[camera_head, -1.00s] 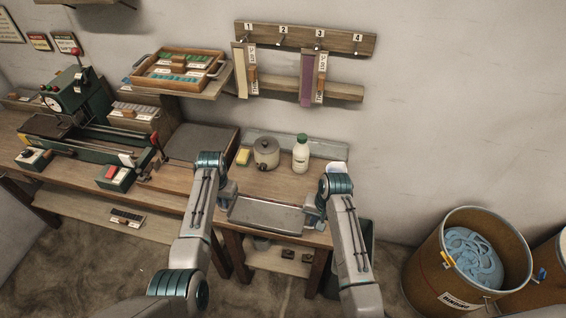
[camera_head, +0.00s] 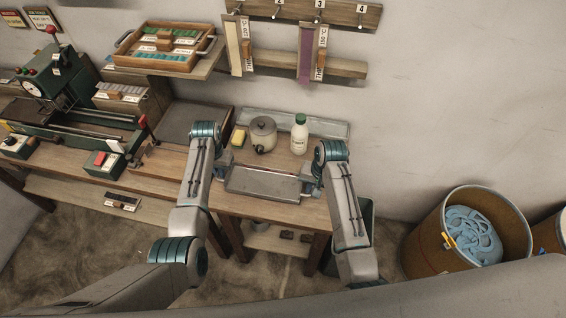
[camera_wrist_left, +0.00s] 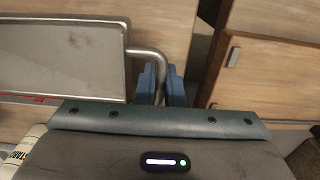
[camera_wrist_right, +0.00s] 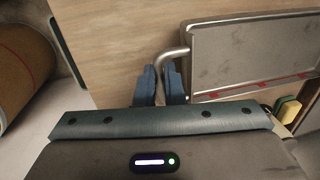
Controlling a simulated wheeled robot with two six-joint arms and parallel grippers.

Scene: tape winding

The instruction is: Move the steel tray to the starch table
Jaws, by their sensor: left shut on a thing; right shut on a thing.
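The steel tray (camera_head: 262,183) is a shallow grey rectangle, roughly level over the front part of the starch table (camera_head: 283,209). Whether it touches the tabletop is unclear. My left gripper (camera_head: 223,172) is shut on the tray's left handle, and the left wrist view shows its blue fingers (camera_wrist_left: 170,86) around the bent bar. My right gripper (camera_head: 309,183) is shut on the right handle, with its fingers (camera_wrist_right: 160,86) on the bar in the right wrist view. Red marking (camera_wrist_right: 262,88) shows along the tray's edge.
Behind the tray stand a yellow sponge (camera_head: 238,138), a lidded pot (camera_head: 263,135) and a white bottle (camera_head: 299,135). A green machine (camera_head: 55,85) is at left. A drum (camera_head: 434,237) with blue coils stands on the floor at right.

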